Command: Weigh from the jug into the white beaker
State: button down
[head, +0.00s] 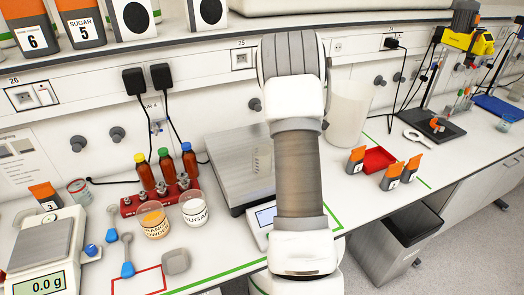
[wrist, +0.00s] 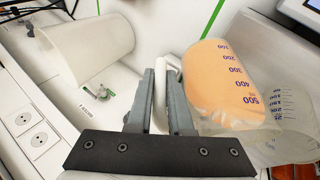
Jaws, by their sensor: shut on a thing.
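My gripper (wrist: 165,88) is shut on the pale handle of a clear jug (wrist: 222,85) with purple marks and orange contents, which stand below the rim. In the wrist view the jug is to the right of the fingers. In the head view my arm hides the gripper and the jug. A large whitish container, probably the white beaker (head: 348,112), stands near the wall right of my arm. A white container, seemingly the same one, shows at upper left in the wrist view (wrist: 90,48), apart from the fingers. A balance (head: 240,165) is partly hidden behind my arm.
A clear graduated vessel (wrist: 288,112) is beside the jug. A second balance (head: 45,265) reads 0.0 g. Two labelled cups (head: 154,220), a red rack of bottles (head: 155,195) and scoops are on the left.

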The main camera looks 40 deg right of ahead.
jog(key=shift+w+a+r+h+b, duration=0.15)
jog(key=shift+a+r+h+b, duration=0.45)
jog(key=shift+b, duration=1.15)
jog(key=shift+w+a+r+n+g+h+b, duration=0.15)
jog(key=shift+r+h+b, duration=0.35)
jog(key=shift+b, duration=0.65)
jog(key=shift+a+r+n+g+h+b, duration=0.1)
jog(key=shift+a+r+n+h+b, duration=0.15)
jog(key=shift+r+b, duration=0.65)
jog(key=shift+w+a+r+n+g+h+b, duration=0.1)
jog(key=shift+a+r+g+h+b, duration=0.25)
jog(key=shift+b, duration=1)
